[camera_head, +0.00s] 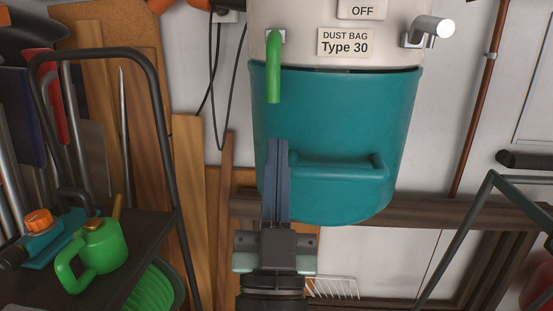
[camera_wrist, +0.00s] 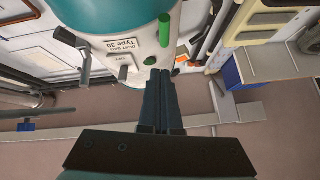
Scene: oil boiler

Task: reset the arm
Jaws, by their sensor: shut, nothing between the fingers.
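My gripper (camera_head: 278,145) is shut and empty, its fingers pointing up in front of the teal lower bin (camera_head: 330,120) of the boiler-like unit in the head view. In the wrist view my gripper (camera_wrist: 160,75) also shows shut, with the white upper body of the unit (camera_wrist: 125,50) behind its tips. I cannot tell how far the fingertips are from the bin. The bin has a teal handle bar (camera_head: 340,170) just right of my fingers. A green lever (camera_head: 273,70) hangs down above my gripper; it also shows in the wrist view (camera_wrist: 164,30).
A metal lever (camera_head: 430,30) sticks out at the unit's upper right. At left, a dark cart (camera_head: 125,225) carries a green watering can (camera_head: 92,252). Wooden boards (camera_head: 188,170) lean on the wall. A dark green frame (camera_head: 455,240) stands at right.

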